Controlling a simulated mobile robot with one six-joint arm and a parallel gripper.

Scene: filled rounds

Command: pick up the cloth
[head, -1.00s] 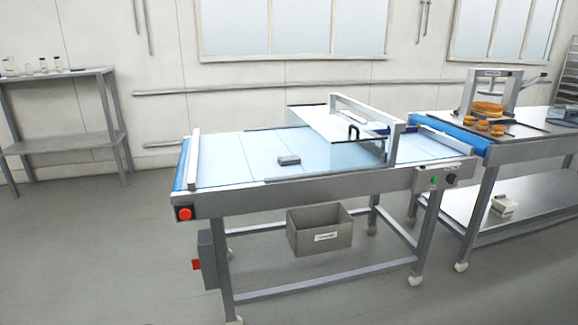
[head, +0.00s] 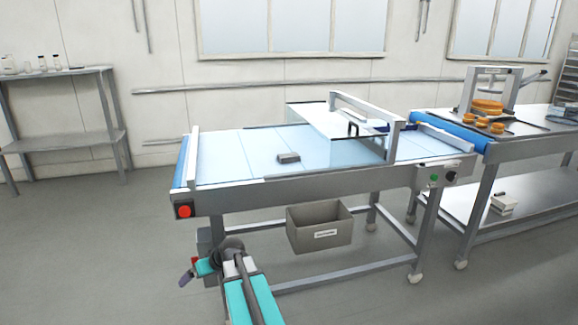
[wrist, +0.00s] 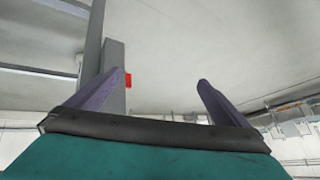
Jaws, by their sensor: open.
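No thing shows clearly as a cloth. A small grey, flat block-like thing (head: 289,158) lies on the light blue belt (head: 222,155) of the conveyor table. A small whitish thing (head: 503,204) lies on the lower shelf of the right-hand bench. I cannot tell whether either is the cloth. My gripper (head: 188,279) is low in front of the conveyor table's left end, well apart from both. In the wrist view my gripper (wrist: 158,82) has its two purple fingers spread, with nothing between them.
A clear guard with a metal frame (head: 367,112) covers the belt's right part. A grey bin (head: 320,228) hangs under the table. The right bench carries orange rounds (head: 487,107) and a press. A shelf stand (head: 65,142) is at the left. The floor (head: 90,235) at the left is clear.

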